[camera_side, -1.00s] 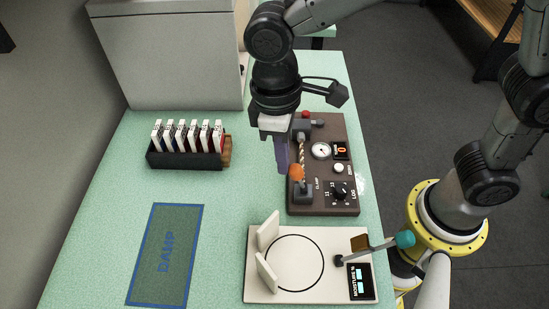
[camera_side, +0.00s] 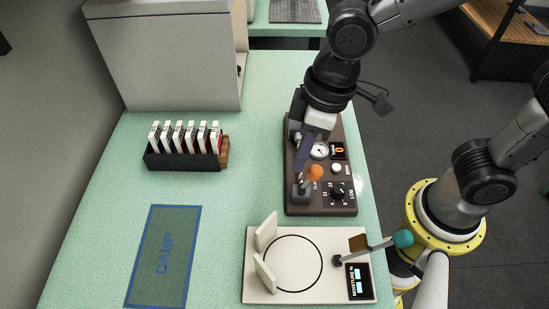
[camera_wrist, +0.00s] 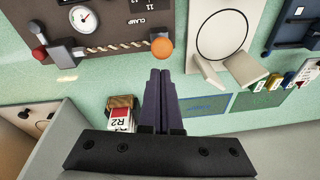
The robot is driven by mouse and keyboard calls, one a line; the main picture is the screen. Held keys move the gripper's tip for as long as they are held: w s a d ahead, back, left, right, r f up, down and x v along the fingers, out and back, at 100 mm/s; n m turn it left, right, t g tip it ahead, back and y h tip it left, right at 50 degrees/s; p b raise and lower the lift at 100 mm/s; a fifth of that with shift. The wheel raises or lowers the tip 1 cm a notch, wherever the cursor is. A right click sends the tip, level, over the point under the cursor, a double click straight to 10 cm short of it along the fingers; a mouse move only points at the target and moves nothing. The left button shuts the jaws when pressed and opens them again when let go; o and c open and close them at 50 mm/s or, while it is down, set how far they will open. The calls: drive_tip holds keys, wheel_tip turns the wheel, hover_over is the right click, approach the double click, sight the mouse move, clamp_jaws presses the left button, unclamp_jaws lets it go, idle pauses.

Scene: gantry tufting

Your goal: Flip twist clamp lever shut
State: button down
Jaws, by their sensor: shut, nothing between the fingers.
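The twist clamp lever shows as an orange ball knob (camera_side: 315,172) above the dark clamp block (camera_side: 301,194) on the brown panel (camera_side: 330,207). The knob also shows in the wrist view (camera_wrist: 163,49), just beyond my fingertips. My gripper (camera_side: 301,173) is shut and empty, its dark fingers pointing down just left of the knob. I cannot tell whether they touch it. The twisted cord (camera_wrist: 115,47) runs along the panel to the knob in the wrist view; my gripper hides most of it in the side view. The lever's arm is hidden.
The panel also carries a gauge (camera_side: 319,150), a white button (camera_side: 336,168) and a black dial (camera_side: 338,191). A white moisture plate (camera_side: 315,237) with a teal-knobbed lever (camera_side: 403,239) lies in front. A rack of cards (camera_side: 185,160) stands left. The bench between is clear.

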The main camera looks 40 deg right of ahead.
drive_tip(key=shift+r, duration=0.1)
drive_tip(key=shift+r, duration=0.7)
drive_tip(key=shift+w+a+r, duration=0.1)
wheel_tip(320, 180, up, 12)
drive_tip(key=shift+w+d+f, duration=0.25)
drive_tip(key=shift+w+d, duration=0.15)
drive_tip(key=shift+w, duration=0.05)
